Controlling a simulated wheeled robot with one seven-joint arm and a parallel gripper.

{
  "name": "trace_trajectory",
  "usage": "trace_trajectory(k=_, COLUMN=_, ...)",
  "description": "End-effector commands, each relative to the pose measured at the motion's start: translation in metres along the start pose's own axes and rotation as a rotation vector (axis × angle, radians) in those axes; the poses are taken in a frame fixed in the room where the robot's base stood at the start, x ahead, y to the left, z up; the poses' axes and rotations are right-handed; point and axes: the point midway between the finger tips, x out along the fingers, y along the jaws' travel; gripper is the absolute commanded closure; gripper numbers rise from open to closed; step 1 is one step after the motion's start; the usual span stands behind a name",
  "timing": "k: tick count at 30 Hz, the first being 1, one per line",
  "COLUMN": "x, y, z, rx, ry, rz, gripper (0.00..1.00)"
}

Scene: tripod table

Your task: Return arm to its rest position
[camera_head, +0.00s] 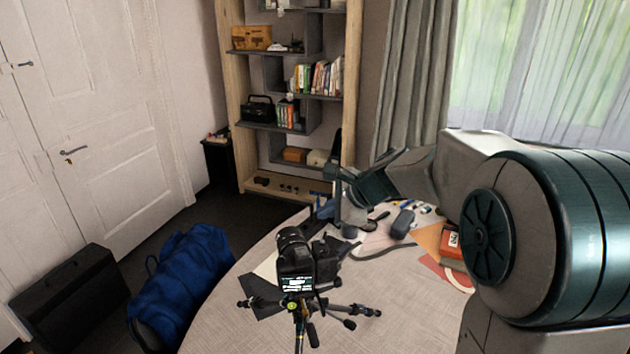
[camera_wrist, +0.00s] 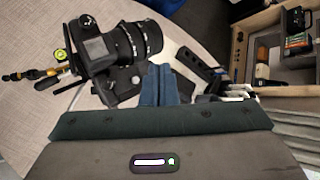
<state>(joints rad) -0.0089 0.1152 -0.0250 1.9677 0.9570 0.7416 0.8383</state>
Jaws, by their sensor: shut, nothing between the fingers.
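My arm comes in from the right of the head view and reaches over the table (camera_head: 390,310). My gripper (camera_head: 323,211) hangs above the table's far side, behind the camera. In the wrist view my gripper (camera_wrist: 160,72) shows its blue fingers together, with nothing between them. A black camera (camera_head: 296,262) stands on a small tripod (camera_head: 345,312) on the near part of the table. I see no contact between the fingers and the camera.
Several small items lie on the table near my arm, among them a dark case (camera_head: 402,223) and an orange-red box (camera_head: 451,247). A shelf (camera_head: 232,110) stands behind the table. A blue bag (camera_head: 185,285) and a black case (camera_head: 72,303) are at the left.

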Motion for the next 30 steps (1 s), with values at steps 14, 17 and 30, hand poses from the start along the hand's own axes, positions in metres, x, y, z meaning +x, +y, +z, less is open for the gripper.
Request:
trace_trajectory(k=14, x=-0.09, y=0.139, z=-0.006, rx=-0.868, ry=0.174, rz=0.271, gripper=1.0)
trace_trajectory(k=17, x=-0.11, y=0.174, z=-0.016, rx=-1.08, ry=0.215, rz=0.363, gripper=1.0)
trace_trajectory(k=30, x=-0.152, y=0.246, z=-0.05, rx=-1.539, ry=0.29, rz=0.628, gripper=1.0)
